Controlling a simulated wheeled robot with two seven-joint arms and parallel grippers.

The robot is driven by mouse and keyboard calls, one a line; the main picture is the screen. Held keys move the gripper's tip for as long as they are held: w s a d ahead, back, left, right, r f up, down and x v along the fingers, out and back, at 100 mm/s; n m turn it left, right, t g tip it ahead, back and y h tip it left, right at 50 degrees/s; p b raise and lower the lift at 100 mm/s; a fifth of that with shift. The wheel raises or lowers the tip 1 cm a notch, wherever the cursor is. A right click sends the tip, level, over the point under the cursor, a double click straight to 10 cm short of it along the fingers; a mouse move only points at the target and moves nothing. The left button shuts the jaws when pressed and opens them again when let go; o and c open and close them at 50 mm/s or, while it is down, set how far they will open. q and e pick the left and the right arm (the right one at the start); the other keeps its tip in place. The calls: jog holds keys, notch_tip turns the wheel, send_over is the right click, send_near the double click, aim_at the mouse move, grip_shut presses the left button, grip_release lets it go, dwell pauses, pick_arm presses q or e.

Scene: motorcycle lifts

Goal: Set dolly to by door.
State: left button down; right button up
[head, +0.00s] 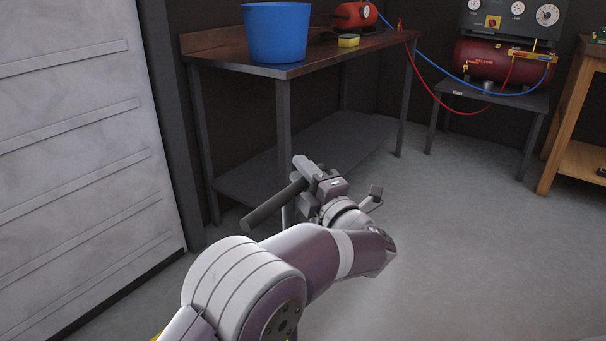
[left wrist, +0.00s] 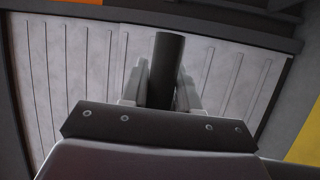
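My left gripper (head: 304,181) reaches in above the floor, in front of the workbench. Its two fingers (left wrist: 162,90) lie close against both sides of a dark round bar (left wrist: 168,62) in the left wrist view. In the head view the same bar (head: 272,207) slants down to the left from the fingers. I cannot tell whether the bar is the dolly's handle; no whole dolly shows. A pale ribbed door (head: 75,130) stands at the left and fills the back of the left wrist view (left wrist: 75,70). My right gripper is not in view.
A wooden-topped workbench (head: 345,54) with a blue bucket (head: 277,32) and a yellow sponge (head: 348,41) stands beyond the gripper. A red compressor (head: 490,60) sits on a low stand at the back right. A wooden bench (head: 578,110) is at the right edge. The grey floor (head: 470,240) is clear.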

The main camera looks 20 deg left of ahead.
pick_arm(q)
jog(key=w+a, duration=0.4)
jog(key=a, duration=0.8)
jog(key=w+a+b, duration=0.1)
jog(key=w+a, duration=0.4)
jog(key=a, duration=0.8)
jog(key=shift+a+r, duration=0.2)
jog(key=shift+a, duration=0.1)
jog(key=c, duration=0.9)
grip_release()
jog(key=shift+w+a+f, duration=0.1)
jog(key=shift+w+a, duration=0.05)
jog(key=shift+a, duration=0.05)
jog(key=p+v, duration=0.3)
jog(key=v, duration=0.9)
jog(key=shift+s+d+f, duration=0.2)
jog(key=shift+d, duration=0.1)
